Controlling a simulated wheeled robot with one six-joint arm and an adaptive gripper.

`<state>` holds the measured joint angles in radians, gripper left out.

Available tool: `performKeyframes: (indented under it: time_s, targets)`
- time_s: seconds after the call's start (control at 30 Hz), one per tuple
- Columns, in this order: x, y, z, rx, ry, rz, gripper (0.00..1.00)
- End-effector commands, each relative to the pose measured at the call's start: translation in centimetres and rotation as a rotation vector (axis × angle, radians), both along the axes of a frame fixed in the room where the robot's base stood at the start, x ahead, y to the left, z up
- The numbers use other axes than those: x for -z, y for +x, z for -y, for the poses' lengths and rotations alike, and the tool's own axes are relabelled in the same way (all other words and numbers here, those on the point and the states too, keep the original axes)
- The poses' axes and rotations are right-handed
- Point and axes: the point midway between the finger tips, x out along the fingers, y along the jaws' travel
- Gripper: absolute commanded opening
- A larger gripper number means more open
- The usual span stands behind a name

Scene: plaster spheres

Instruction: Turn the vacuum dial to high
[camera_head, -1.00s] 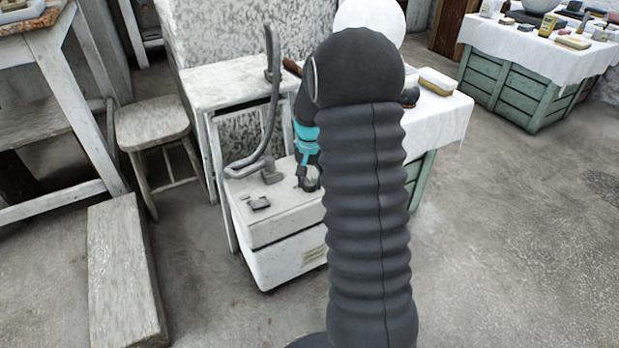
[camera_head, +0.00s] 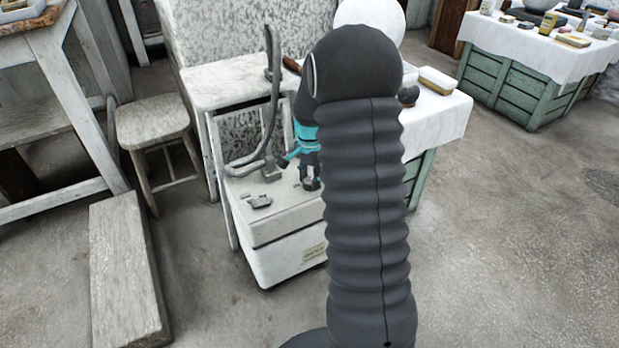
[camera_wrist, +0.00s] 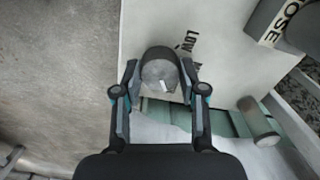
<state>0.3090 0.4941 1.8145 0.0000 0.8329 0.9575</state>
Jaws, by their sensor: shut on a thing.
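The vacuum (camera_head: 262,262) is a white box on the floor with a grey hose rising from its top. In the wrist view its pale top panel (camera_wrist: 222,90) carries the printed word LOW, upside down beside the dial. The dial (camera_wrist: 160,70) is a round grey knob with a small white mark on its lower edge in the picture. My gripper (camera_wrist: 159,72) has one finger on each side of the dial and is shut on it. In the head view my gripper (camera_head: 308,180) reaches down to the vacuum's top; my arm hides part of that, and I cannot make out the dial there.
The vacuum hose (camera_head: 272,100) rises close left of my gripper. A white side table (camera_head: 225,85) stands behind the vacuum, and a cloth-covered table (camera_head: 440,112) is behind my arm. A stool (camera_head: 152,125) and a long block (camera_head: 125,270) are at left. Floor at right is clear.

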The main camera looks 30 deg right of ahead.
Motion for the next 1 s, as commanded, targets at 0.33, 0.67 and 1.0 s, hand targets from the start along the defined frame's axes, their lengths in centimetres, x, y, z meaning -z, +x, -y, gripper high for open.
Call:
performKeyframes:
  time_s: [0.33,0.67,1.0]
  targets:
    - [0.1,0.0,0.0,0.009,0.001,-0.001,0.06]
    - [0.1,0.0,0.0,0.009,0.001,-0.001,0.67]
    - [-1.1,0.1,0.0,0.008,-0.001,0.003,0.67]
